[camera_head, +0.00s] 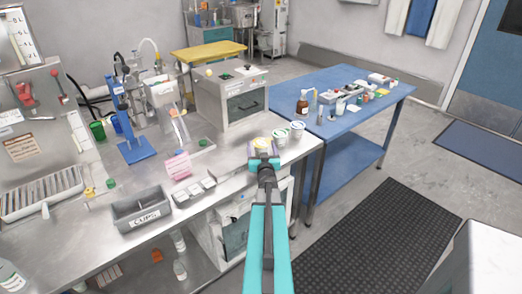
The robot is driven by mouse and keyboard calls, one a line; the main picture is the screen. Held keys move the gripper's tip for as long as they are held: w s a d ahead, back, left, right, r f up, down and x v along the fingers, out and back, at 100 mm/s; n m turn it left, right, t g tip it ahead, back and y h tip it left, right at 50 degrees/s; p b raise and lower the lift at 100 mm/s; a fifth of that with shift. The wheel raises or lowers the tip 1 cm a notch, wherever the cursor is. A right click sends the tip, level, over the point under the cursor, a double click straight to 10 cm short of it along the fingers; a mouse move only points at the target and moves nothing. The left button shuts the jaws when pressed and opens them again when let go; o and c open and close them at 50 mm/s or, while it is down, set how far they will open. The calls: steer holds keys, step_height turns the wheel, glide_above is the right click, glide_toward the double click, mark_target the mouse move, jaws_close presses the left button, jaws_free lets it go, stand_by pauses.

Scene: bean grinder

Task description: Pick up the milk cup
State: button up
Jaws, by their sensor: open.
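My gripper (264,162) is over the front edge of the steel counter (232,150), near its right corner. Its jaws are open. Just beyond the jaws is a pale yellow and purple container (262,145), partly hidden by my gripper. Two small white cups with green on top, one nearer (280,137) and one farther (297,130), stand to its right at the counter's corner. I cannot tell which of these is the milk cup, as labels are too small to read. I cannot tell whether the jaws touch the container.
A grey box machine (228,95) stands behind on the counter. A grey bin marked CUPS (142,209), a small tray (194,191) and a pink card (178,165) are to the left. A blue table (357,123) with bottles stands at right. A dark mat (383,243) covers floor.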

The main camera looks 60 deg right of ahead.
mark_target(261, 143)
stand_by(0.3)
steer(key=c, duration=1.6)
steer(key=shift+o, duration=0.2)
steer(key=shift+r, duration=0.25)
steer(key=shift+r+b, duration=0.45)
steer(key=shift+r, duration=1.2)
steer(key=s+a, duration=0.1)
steer(key=s, duration=0.1)
steer(key=s+a, duration=0.4)
steer(key=shift+s+r+b, duration=0.3)
steer(key=shift+s, duration=0.05)
steer(key=shift+s+r+p, duration=0.1)
steer(key=shift+r+p, duration=0.05)
steer(key=shift+p, duration=1.05)
steer(key=shift+s+a+p, duration=0.1)
steer(key=shift+p, duration=0.25)
